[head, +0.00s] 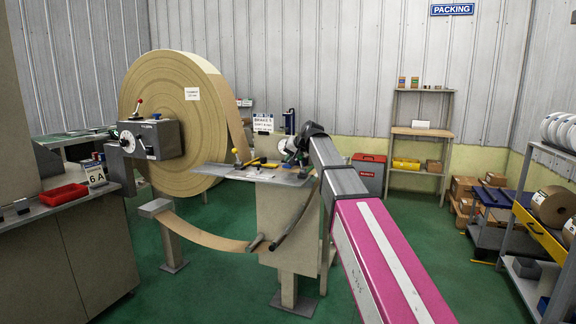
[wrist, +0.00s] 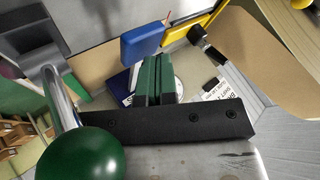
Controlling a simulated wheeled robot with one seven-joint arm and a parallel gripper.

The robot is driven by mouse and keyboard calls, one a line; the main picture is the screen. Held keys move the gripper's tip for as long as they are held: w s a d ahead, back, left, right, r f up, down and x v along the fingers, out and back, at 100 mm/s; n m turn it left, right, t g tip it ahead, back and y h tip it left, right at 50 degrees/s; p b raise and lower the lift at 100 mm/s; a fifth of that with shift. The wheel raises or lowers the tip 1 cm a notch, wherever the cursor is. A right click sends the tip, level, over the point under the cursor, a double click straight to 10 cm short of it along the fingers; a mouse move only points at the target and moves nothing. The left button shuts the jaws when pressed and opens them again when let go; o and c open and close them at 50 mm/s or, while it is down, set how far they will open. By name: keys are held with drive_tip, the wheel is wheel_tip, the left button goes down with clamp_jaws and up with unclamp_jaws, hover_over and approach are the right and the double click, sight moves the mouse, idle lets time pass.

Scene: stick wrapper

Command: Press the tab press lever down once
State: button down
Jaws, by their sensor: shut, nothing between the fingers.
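The tab press lever looks to be the chrome rod with a dark green ball knob (wrist: 82,152), large and close at the lower left of the wrist view. In the head view a small dark knob (head: 291,112) stands above the bench near my arm's end. My gripper (wrist: 157,65) appears as two dark green fingers close together beyond a black bar with screws; it is shut and empty. The knob is beside the hand, nearer the camera than the fingertips; I cannot tell whether they touch. In the head view my gripper (head: 301,157) is small and partly hidden over the bench.
The metal bench (head: 265,175) carries small fittings, including a yellow knob (head: 237,152). A big paper roll (head: 170,95) stands behind it on the left. In the wrist view a blue block (wrist: 146,44) and a yellow part (wrist: 213,18) lie beyond the fingers.

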drive_tip(key=shift+s+f, duration=0.1)
drive_tip(key=shift+f, duration=0.8)
idle(1.1)
drive_tip(key=shift+r, duration=1.6)
drive_tip(key=shift+r, duration=0.1)
drive_tip(key=shift+r, duration=2.45)
